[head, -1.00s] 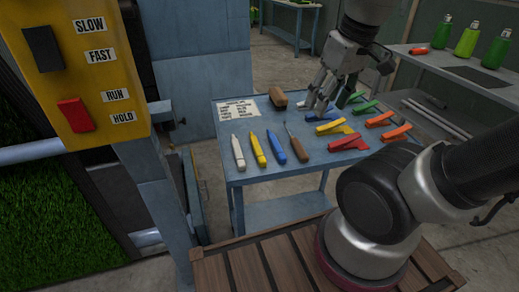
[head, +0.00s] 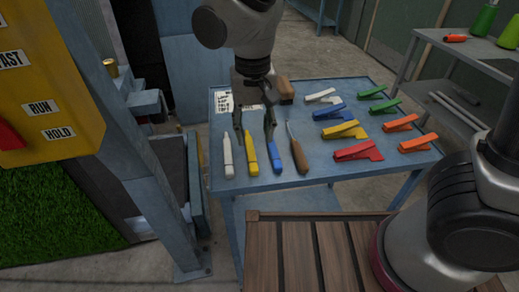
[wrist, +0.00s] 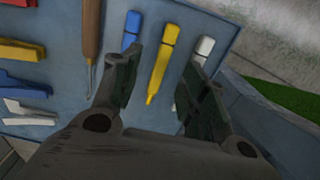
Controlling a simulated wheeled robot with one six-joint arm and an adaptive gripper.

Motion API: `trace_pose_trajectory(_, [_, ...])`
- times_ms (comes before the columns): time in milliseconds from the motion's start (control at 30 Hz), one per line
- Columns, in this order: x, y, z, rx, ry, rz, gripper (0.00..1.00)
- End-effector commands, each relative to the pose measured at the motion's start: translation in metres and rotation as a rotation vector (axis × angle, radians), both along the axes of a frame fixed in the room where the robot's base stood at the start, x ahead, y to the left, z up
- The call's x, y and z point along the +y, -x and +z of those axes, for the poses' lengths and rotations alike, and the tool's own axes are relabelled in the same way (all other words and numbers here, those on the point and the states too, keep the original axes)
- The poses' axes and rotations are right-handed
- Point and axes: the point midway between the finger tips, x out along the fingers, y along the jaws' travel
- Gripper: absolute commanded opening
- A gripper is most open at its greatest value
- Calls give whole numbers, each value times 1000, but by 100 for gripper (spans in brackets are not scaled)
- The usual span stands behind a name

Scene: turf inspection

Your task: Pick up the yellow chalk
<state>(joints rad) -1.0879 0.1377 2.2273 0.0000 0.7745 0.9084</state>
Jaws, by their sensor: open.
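The yellow chalk (head: 251,153) lies on the blue table between the white chalk (head: 228,157) and the blue chalk (head: 274,155). My gripper (head: 255,134) is open and points down over the table, above the far end of the yellow chalk. In the wrist view the yellow chalk (wrist: 161,64) lies between the two open fingers (wrist: 157,88). Nothing is held. The finger on the right in the wrist view partly covers the white chalk (wrist: 203,48), and the left finger partly covers the blue chalk (wrist: 132,28).
A wooden-handled tool (head: 298,152) lies right of the blue chalk. Several coloured clips, such as the red one (head: 356,151), fill the table's right side. A brush (head: 286,90) and a paper sheet (head: 224,101) are at the back. A yellow control panel (head: 50,70) stands at the left.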

Motion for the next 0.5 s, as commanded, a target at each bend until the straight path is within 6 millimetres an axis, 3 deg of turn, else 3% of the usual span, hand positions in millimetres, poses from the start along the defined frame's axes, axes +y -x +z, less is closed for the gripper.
trace_pose_trajectory(500, [6,0,-69,2,4,-9,44])
